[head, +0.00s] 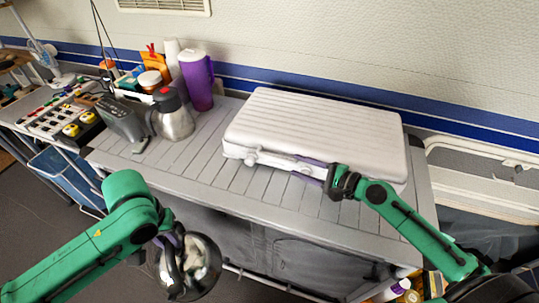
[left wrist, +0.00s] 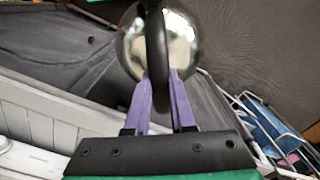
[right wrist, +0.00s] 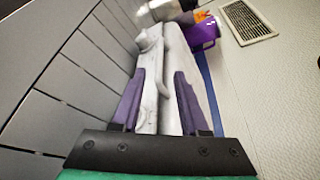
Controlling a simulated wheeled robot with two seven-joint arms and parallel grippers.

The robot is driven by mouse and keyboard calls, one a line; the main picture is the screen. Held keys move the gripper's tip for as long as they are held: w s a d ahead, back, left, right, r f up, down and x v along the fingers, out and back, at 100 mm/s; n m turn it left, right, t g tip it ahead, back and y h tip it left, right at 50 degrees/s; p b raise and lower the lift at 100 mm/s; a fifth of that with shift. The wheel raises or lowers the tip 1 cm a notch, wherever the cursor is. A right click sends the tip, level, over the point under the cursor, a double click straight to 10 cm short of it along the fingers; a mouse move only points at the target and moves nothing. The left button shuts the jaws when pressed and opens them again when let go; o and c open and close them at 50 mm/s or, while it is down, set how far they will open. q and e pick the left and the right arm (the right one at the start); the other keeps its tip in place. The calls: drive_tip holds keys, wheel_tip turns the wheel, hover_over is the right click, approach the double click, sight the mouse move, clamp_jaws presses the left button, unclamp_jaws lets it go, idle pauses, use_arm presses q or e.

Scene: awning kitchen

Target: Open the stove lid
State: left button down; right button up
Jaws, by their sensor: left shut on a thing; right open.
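The stove (head: 262,160) is a white box with knobs on its front, standing on the grey slatted counter. Its white ribbed lid (head: 320,122) lies flat and closed. My right gripper (head: 312,167) is at the stove's front edge. In the right wrist view its purple fingers (right wrist: 160,85) are apart, on either side of the white front edge; contact cannot be told. My left gripper (head: 176,240) is shut on the black handle of a shiny metal kettle (head: 197,270), held in front of the counter. The kettle also shows in the left wrist view (left wrist: 184,45).
A steel jug (head: 174,120), a purple pitcher (head: 197,80) and a dark grey appliance (head: 122,118) stand on the counter's left part. The slatted counter (head: 215,175) is bare in front of the stove. The wall (head: 350,40) is close behind the lid.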

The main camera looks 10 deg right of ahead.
sight(283, 160)
drive_tip(key=p+x, duration=0.1)
drive_tip(key=x, duration=0.7)
drive_tip(key=shift+w+a+f+p, duration=0.1)
drive_tip(key=shift+p, duration=0.2)
clamp_jaws()
idle(0.9)
